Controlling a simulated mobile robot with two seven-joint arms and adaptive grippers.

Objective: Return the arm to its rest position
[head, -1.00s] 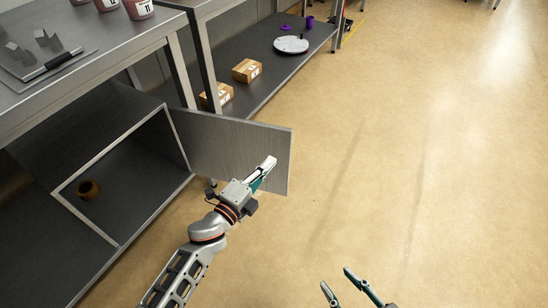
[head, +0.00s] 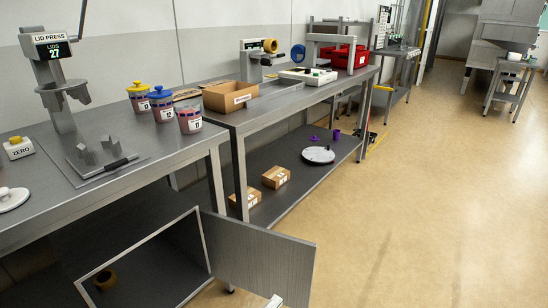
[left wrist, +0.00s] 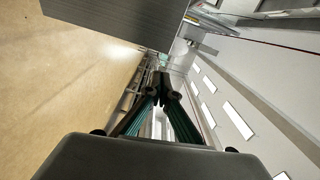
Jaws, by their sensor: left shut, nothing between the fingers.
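My left gripper (head: 274,301) shows only as a small tip at the bottom edge of the head view, in front of the open grey door (head: 262,258). In the left wrist view its fingers (left wrist: 163,88) are together and empty. A dark grey panel (left wrist: 115,18), which looks like the door, fills the top left there, apart from the fingertips. The door stands swung out from the hood box (head: 203,240) under the bench. A brown ring-like part (head: 105,279) lies inside the box. My right gripper is out of view.
The bench (head: 150,160) carries a lid press (head: 58,80), several lidded jars (head: 163,105) and a cardboard box (head: 230,95). Small cartons (head: 276,177) and a round white plate (head: 318,155) are on the lower shelf. The floor (head: 430,210) at the right is clear.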

